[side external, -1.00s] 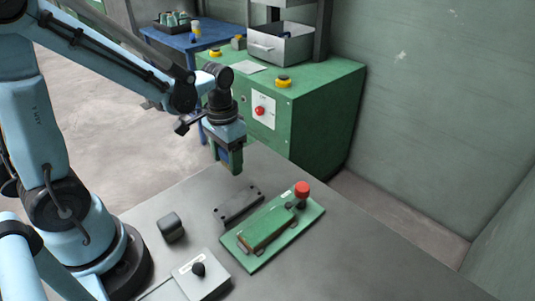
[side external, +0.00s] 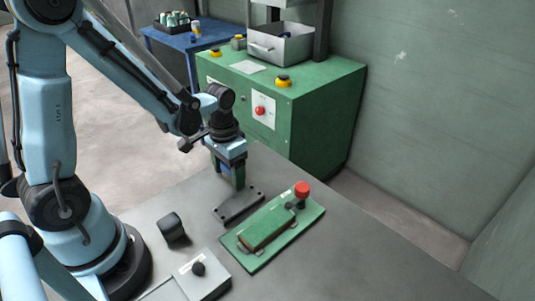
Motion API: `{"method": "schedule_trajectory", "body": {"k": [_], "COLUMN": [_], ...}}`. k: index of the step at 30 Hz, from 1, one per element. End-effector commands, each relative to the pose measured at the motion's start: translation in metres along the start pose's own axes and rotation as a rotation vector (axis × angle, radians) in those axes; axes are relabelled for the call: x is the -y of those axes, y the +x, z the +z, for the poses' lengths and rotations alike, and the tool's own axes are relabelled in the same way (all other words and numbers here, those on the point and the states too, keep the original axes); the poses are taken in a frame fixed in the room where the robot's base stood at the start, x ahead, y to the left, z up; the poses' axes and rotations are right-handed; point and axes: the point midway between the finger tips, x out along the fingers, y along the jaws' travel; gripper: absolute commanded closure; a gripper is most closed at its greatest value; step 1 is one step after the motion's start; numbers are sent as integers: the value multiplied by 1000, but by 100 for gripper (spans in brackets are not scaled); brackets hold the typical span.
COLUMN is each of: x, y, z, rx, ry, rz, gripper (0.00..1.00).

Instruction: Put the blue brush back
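A small dark blue piece, which looks like the blue brush (side external: 238,177), shows between the fingers. The fingers appear shut on it, and most of it is hidden. Just below is a flat dark grey plate (side external: 240,206) with small holes, lying on the table. The lower end of the gripper and brush is at the plate's far left part; I cannot tell whether they touch it.
A green board (side external: 285,240) with a brown block (side external: 266,229) and a red knob (side external: 302,188) lies right of the plate. A dark block (side external: 172,226) and a grey box with a black knob (side external: 198,269) stand at the front left. A green cabinet (side external: 325,115) stands behind.

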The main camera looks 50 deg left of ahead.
Motion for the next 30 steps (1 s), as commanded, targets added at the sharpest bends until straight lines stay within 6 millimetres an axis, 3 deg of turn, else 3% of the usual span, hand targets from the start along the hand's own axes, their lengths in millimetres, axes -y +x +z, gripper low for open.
{"method": "schedule_trajectory", "body": {"k": [3,14,30], "x": [0,0,0], "y": [0,-4,-73], "z": [0,0,0], "rx": [0,0,0], "ry": [0,0,0], "rz": [0,0,0], "gripper": [14,14,14]}}
